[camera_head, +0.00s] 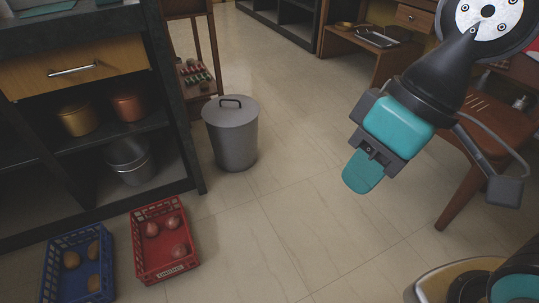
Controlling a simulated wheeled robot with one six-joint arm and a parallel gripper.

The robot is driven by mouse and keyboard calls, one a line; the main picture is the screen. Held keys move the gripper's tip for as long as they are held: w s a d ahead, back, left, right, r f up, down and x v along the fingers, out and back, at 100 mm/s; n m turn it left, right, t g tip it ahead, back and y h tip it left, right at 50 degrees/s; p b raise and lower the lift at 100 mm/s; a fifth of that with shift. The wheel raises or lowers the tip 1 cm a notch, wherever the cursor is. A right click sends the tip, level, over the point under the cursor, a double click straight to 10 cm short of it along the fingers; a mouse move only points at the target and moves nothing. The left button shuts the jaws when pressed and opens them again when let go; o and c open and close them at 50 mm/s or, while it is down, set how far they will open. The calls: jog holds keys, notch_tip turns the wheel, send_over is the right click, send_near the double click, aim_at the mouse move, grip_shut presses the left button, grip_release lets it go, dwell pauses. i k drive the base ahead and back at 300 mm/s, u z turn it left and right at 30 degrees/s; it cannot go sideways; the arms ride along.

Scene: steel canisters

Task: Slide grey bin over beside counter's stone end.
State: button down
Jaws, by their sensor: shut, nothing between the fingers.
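The grey bin (235,143) stands upright on the tiled floor in the middle left of the view, with a lid and a dark loop handle on top. The counter (75,55) is at the left, and its dark stone end (172,85) faces the bin. The bin stands a short way to the right of that end, with a narrow strip of floor showing between their bases. My gripper (363,172) hangs in the air right of the bin, well apart from it. Its teal fingers are shut and empty.
A red crate (168,268) and a blue crate (50,272) with round produce lie before the counter. A wooden rack (195,70) stands behind the bin. A wooden chair (480,125) is at right. The central floor is clear.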

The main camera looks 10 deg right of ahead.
aim_at(235, 150)
jog(key=z, duration=0.5)
jog(key=i, duration=1.5)
